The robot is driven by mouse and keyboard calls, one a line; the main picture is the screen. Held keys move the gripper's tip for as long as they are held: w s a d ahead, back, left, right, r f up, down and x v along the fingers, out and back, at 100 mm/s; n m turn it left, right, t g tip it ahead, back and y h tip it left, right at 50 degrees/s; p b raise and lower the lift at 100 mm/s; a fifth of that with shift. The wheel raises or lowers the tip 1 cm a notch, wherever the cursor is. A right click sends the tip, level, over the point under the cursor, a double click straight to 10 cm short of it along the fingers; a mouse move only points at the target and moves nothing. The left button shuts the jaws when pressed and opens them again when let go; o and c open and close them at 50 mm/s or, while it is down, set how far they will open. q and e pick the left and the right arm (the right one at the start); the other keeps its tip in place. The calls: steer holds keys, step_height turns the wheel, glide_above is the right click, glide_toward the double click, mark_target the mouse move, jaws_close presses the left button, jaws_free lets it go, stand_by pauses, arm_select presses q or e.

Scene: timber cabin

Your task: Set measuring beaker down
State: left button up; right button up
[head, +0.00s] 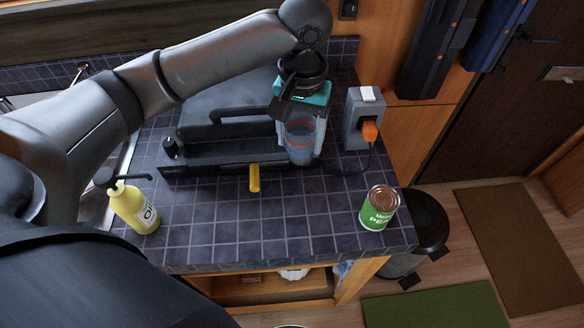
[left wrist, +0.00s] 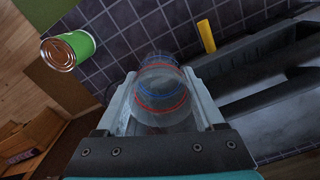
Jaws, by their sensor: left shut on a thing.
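The measuring beaker (head: 300,140) is clear with red and blue rings. It also shows in the left wrist view (left wrist: 162,95), between the two fingers. My left gripper (head: 302,135) comes down from above at the counter's back right and is shut on the beaker. The beaker looks upright in the head view; whether its base touches the tiled counter (head: 290,225) I cannot tell. My right gripper is not in view.
A dark appliance (head: 235,152) with a yellow handle (head: 254,178) is left of the beaker. A grey socket box (head: 362,118) with an orange plug is right. A green can (head: 379,208) and yellow bottle (head: 134,208) stand nearer. The counter's front middle is clear.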

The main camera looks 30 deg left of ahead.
mark_target(300, 157)
arm_select(q)
step_height(300, 157, down, 6)
steer(key=shift+r+b, duration=0.1)
steer(key=shift+b, duration=0.35)
step_height(300, 157, down, 6)
steer(key=shift+f+b, duration=0.15)
steer(key=shift+b, duration=0.5)
steer(key=shift+f, duration=0.1)
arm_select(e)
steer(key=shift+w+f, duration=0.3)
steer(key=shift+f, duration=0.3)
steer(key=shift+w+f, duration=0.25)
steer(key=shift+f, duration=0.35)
arm_select(q)
steer(key=shift+f, duration=0.1)
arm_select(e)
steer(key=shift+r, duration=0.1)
arm_select(q)
steer(key=o, duration=1.4)
steer(key=shift+c, duration=0.2)
